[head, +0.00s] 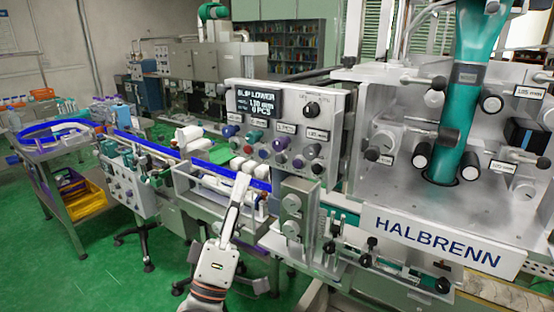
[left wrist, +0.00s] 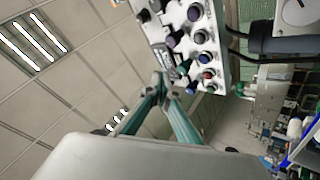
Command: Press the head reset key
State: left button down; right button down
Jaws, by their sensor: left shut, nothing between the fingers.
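The control panel (head: 338,112) is a pale upright box with a dark display (head: 259,106), a black selector knob (head: 312,109) and rows of coloured buttons. The display reads "SLIP LOWER", about "1.10 mm" and "0 PCS". The small button labels are too blurred to tell which is the head reset key. My left gripper (head: 241,181) is shut and empty, pointing up in front of the panel's lower left. In the left wrist view its teal fingertips (left wrist: 160,78) meet near the panel's button rows, where a red button (left wrist: 208,73) shows. Contact with any button cannot be told. My right gripper is out of view.
A blue-edged conveyor (head: 150,147) with white items runs left from the machine. A metal block with dials (head: 293,210) stands right of my left gripper. The "HALBRENN" plate (head: 437,240) and a teal column (head: 455,130) are at right.

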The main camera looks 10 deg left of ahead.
aim_at(280, 158)
pick_arm(q)
jog(key=w+d+b, duration=0.1)
jog(key=w+d, duration=0.2)
jog(key=w, duration=0.5)
jog(key=shift+w+b, duration=0.15)
jog(key=shift+b, duration=0.25)
dwell(1.0)
jog(key=shift+w, duration=0.1)
dwell(0.4)
jog(key=shift+w+d, duration=0.15)
jog(key=shift+w, duration=0.15)
